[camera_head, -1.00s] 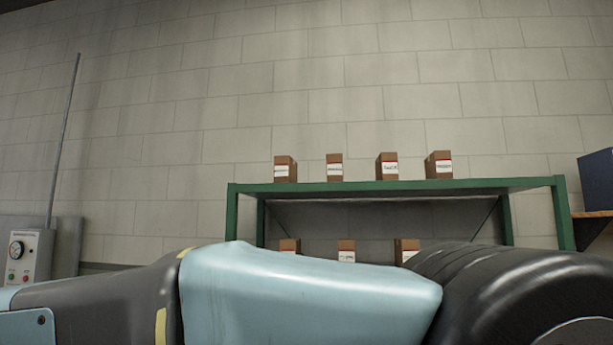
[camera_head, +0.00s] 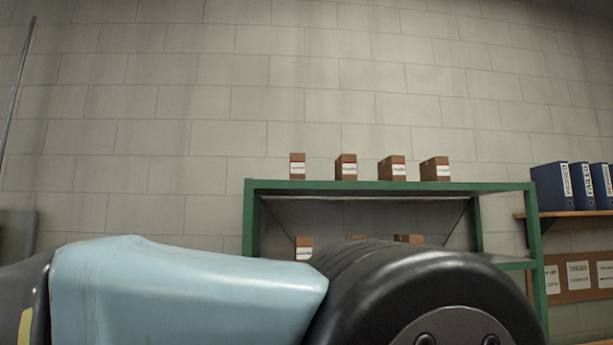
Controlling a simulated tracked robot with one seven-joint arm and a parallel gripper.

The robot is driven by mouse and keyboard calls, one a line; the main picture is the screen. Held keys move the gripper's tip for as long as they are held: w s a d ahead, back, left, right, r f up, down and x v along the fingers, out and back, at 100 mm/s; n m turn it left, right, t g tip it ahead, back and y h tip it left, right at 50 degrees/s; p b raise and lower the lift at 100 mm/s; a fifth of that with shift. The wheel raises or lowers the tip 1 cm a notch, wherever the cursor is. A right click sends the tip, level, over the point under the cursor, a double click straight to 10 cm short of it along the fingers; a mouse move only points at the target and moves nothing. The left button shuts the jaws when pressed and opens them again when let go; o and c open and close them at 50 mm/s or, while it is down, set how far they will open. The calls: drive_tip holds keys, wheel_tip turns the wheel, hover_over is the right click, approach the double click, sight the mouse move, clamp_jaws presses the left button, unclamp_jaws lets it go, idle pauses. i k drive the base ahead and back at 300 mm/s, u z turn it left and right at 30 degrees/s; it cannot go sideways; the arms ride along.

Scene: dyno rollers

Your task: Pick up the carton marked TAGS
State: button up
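Several small brown cartons with white labels stand on a green shelf unit (camera_head: 390,187) against the wall. On its top board stand a far left carton (camera_head: 297,167), a second carton (camera_head: 346,167), a third carton (camera_head: 392,169) and a far right carton (camera_head: 435,170). On the lower level a carton (camera_head: 304,248) shows at left, with two more partly hidden behind my arm. The labels are too small to read, so I cannot tell which carton is marked TAGS. My gripper is not in view; only my arm's links cross the bottom of the picture.
Blue binders (camera_head: 567,187) stand on a wooden wall shelf (camera_head: 570,213) at right. Below it hangs a brown board (camera_head: 578,281) with white notices. A grey pole (camera_head: 15,92) rises at far left. My arm hides the floor and the shelf unit's lower left.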

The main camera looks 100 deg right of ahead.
sight(393, 167)
drive_tip(key=u, duration=0.2)
drive_tip(key=i, duration=0.6)
drive_tip(key=z, duration=2.2)
drive_tip(key=i, duration=0.25)
drive_tip(key=z, duration=2.35)
drive_tip(key=k, duration=0.45)
drive_tip(key=z, duration=0.4)
drive_tip(key=i, duration=1.45)
drive_tip(key=u, duration=0.4)
